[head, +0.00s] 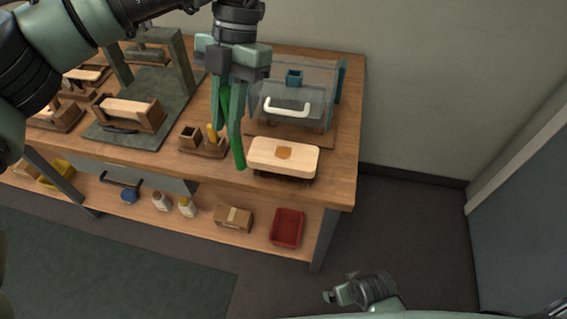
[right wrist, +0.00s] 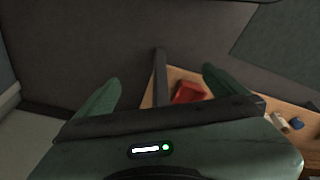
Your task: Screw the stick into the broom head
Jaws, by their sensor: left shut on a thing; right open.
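The broom head (head: 300,160) is a pale wooden block with dark bristles under it. It lies at the front right of the workbench, with a brown patch on its top. My left gripper (head: 232,125) is shut on a green stick (head: 239,157), which points down and slightly right. The stick's lower end is just left of the broom head in the picture; I cannot tell its height above the bench. The gripper's fingers hide part of the stick. My right gripper (head: 332,296) is open and empty, low in front of the bench; its fingers also show in the right wrist view (right wrist: 160,85).
A clear cover with a white handle (head: 288,105) stands behind the broom head on the workbench (head: 342,120). A small wooden holder (head: 190,140) is to the left. A red bin (head: 287,228) and a cardboard box (head: 234,218) sit on the lower shelf. Floor right of the bench is clear.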

